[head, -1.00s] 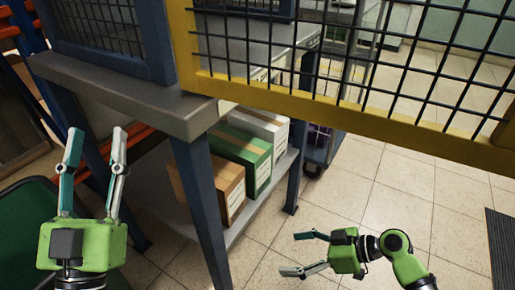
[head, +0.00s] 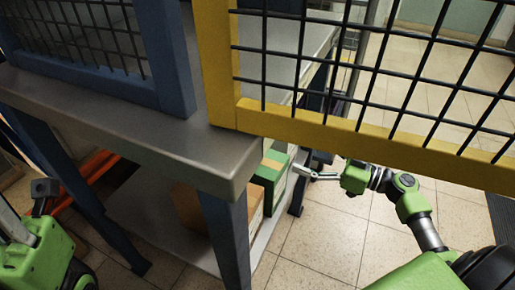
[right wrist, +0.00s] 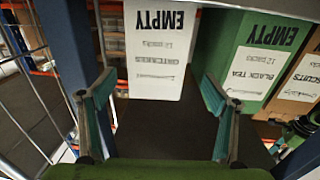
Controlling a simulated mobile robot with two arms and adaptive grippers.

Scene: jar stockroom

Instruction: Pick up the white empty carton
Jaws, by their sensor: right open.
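The white carton (right wrist: 158,55) marked EMPTY stands upright ahead of my right gripper in the right wrist view, left of a green carton. My right gripper (right wrist: 158,88) is open and empty, its fingers spread to either side of the white carton's lower front; I cannot tell whether they touch it. In the head view my right gripper (head: 304,171) reaches in beside the cartons under the bench. The white carton is mostly hidden there behind the yellow frame. My left gripper (head: 22,240) is cut off at the left edge, and its fingertips' opening does not show.
The green carton (right wrist: 248,62), marked EMPTY and BLACK TEA, and a brown carton (right wrist: 300,78) stand to the right. The grey bench top (head: 150,140), its legs and the yellow mesh frame (head: 350,138) hem in the shelf (head: 150,225). Tiled floor (head: 325,240) is clear at right.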

